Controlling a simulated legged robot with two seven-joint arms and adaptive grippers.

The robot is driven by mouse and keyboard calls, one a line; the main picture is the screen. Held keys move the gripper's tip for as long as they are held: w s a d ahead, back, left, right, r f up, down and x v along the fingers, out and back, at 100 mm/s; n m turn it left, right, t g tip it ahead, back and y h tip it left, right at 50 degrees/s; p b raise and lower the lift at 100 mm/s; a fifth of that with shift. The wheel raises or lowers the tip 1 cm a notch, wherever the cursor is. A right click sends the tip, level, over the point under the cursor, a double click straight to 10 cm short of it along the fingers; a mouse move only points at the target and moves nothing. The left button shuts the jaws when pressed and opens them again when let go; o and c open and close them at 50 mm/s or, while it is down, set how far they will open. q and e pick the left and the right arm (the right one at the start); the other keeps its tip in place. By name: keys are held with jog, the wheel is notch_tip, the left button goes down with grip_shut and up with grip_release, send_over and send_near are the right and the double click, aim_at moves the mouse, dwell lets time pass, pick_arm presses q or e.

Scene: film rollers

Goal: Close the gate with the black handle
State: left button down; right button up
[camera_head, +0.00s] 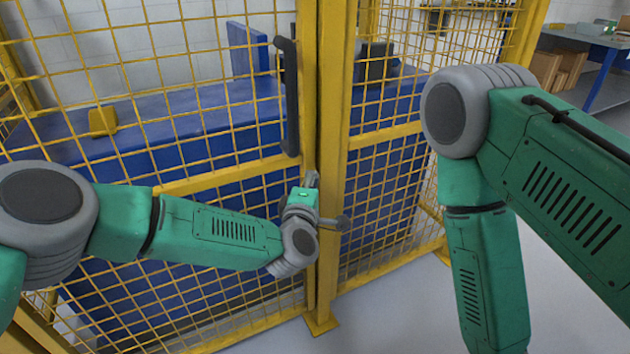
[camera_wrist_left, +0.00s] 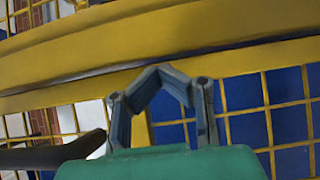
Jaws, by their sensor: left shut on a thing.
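The yellow mesh gate (camera_head: 230,172) stands across the left half of the head view. Its tall black handle (camera_head: 290,95) is fixed upright near the gate's right edge. A yellow post (camera_head: 336,120) stands close beside that edge. In the wrist view a thin dark line separates two yellow bars. My left gripper (camera_head: 311,180) is at the gate's edge frame, below the handle. In the wrist view the left gripper's fingers (camera_wrist_left: 160,72) come together against the yellow frame (camera_wrist_left: 235,62); what lies between them is hard to see. My right gripper is out of view.
Behind the mesh are a large blue table (camera_head: 190,125) and a small yellow block (camera_head: 102,121). A fixed mesh panel (camera_head: 385,150) continues right of the post. Grey floor (camera_head: 400,315) is clear in front. A workbench (camera_head: 590,42) stands far right.

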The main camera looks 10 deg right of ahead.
pick_arm(q)
jog(key=s+d+p, duration=0.3)
jog(key=s+d, duration=0.1)
jog(key=s, duration=0.6)
jog(key=s+a+f+m+g+h+p, duration=0.1)
jog(key=s+a+f+m+g+p, duration=0.1)
jog(key=s+a+f+m+g, duration=0.4)
jog(key=s+a+f+m+g+y+p, duration=0.25)
jog(key=s+a+f+m, duration=0.25)
jog(key=s+a+f, duration=0.6)
jog(key=s+a+r+m+g+y+p, duration=0.1)
jog(key=s+a+g, duration=0.1)
jog(key=s+a, duration=0.4)
jog(key=s+a+r+m+g+y+p, duration=0.1)
jog(key=s+a, duration=0.5)
jog(key=a, duration=0.7)
jog(key=s+a+r+m+g+y+p, duration=0.1)
jog(key=s+a+r+g+y, duration=0.2)
jog(key=a, duration=0.6)
jog(key=s+g, duration=0.1)
jog(key=s, duration=0.1)
jog(key=shift+s+a, duration=0.3)
jog(key=shift+s, duration=0.1)
